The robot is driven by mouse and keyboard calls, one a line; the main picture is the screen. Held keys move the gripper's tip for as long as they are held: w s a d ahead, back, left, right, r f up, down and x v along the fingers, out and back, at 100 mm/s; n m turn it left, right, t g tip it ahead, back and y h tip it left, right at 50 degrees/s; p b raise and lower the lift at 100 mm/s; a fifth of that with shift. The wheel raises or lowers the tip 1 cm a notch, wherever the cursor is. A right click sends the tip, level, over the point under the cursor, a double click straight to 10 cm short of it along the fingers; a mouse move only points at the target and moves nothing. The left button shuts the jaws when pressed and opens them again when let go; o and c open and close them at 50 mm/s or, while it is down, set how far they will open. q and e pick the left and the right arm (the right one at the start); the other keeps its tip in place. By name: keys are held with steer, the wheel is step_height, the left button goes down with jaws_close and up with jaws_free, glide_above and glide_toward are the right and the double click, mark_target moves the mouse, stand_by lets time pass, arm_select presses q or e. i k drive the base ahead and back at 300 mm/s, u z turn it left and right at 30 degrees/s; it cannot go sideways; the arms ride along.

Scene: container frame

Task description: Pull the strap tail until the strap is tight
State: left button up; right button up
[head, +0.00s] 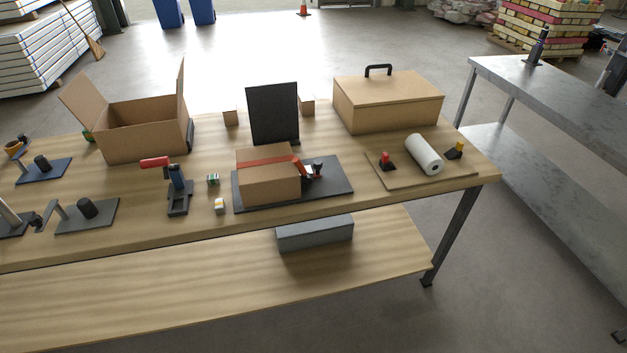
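An orange-red strap (262,163) runs across the top of a small closed cardboard box (267,186). The box sits on a dark grey plate (338,178) on the wooden workbench. At the box's right side is a dark buckle or ratchet (313,172) with a red part beside it. The strap appears to lead to this piece. The strap tail cannot be told apart clearly at this size, nor can the strap's tightness. Neither of my grippers is in view.
A black upright panel (273,112) stands behind the box. A red-handled clamp (177,186) and small blocks stand left. An open carton (147,129) is back left, a lidded box (388,105) back right. A board with a white roll (424,154) lies right.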

mark_target(317, 163)
steer(key=z, duration=0.1)
steer(key=i, duration=0.85)
steer(key=u, duration=0.45)
